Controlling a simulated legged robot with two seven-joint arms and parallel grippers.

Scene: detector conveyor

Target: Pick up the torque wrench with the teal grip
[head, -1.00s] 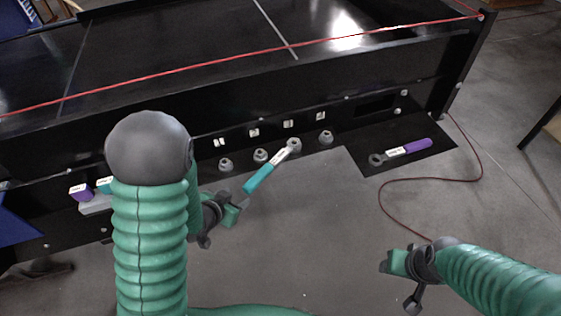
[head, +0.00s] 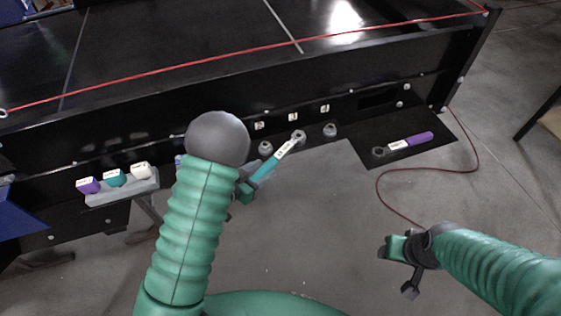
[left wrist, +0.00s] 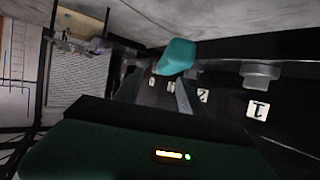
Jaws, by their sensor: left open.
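The torque wrench with the teal grip (head: 266,168) slants out from the conveyor's side. Its ring end is at one of the grey bolts (head: 299,137), and its white-labelled shaft runs down to the teal handle. In the left wrist view the butt of the teal grip (left wrist: 178,57) shows just beyond the fingers. My left gripper (head: 250,187) is open at the lower end of the grip, partly hidden behind my left arm. I cannot tell whether it touches the grip. My right gripper (head: 394,250) hangs over the floor at lower right, away from the wrench; its jaw state is unclear.
A purple-gripped wrench (head: 410,142) lies on a black mat (head: 438,160) at right. A grey rack (head: 122,191) at left holds purple, teal and white blocks. The black conveyor (head: 170,115) spans the back. A red cord (head: 377,190) lies on the open floor.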

